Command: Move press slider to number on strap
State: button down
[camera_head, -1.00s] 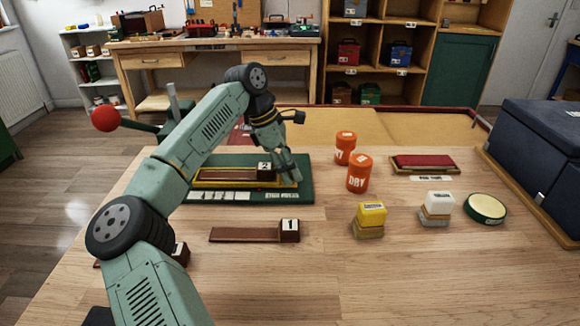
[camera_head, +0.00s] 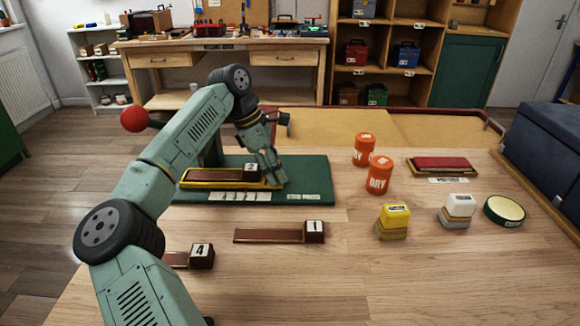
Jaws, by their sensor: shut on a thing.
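The green press base (camera_head: 318,178) lies on the table with a white number strip (camera_head: 240,196) along its front; its digits are too small to read. The yellow press slider (camera_head: 192,184) is a shallow tray on the base, towards its left. A brown strap (camera_head: 215,174) lies in it, its raised end block (camera_head: 251,171) bearing a digit that is blurred now but looked like 2 earlier. My gripper (camera_head: 274,181) points down at the slider's right end and is shut on it; the exact contact is small. The press's red ball lever (camera_head: 134,119) stands behind my arm.
A strap marked 1 (camera_head: 270,236) and one marked 4 (camera_head: 201,256) lie in front. Orange DRY pots (camera_head: 378,175), a yellow stamp block (camera_head: 393,220), a white one (camera_head: 458,209), a round tin (camera_head: 504,210) and a red pad (camera_head: 442,163) stand right. The front middle is clear.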

jog(key=shift+d, duration=0.1)
jog(key=c, duration=1)
grip_release()
jog(key=shift+o, duration=0.2)
jog(key=shift+r, duration=0.1)
notch_tip(320, 180, up, 10)
jog(key=shift+f, duration=0.1)
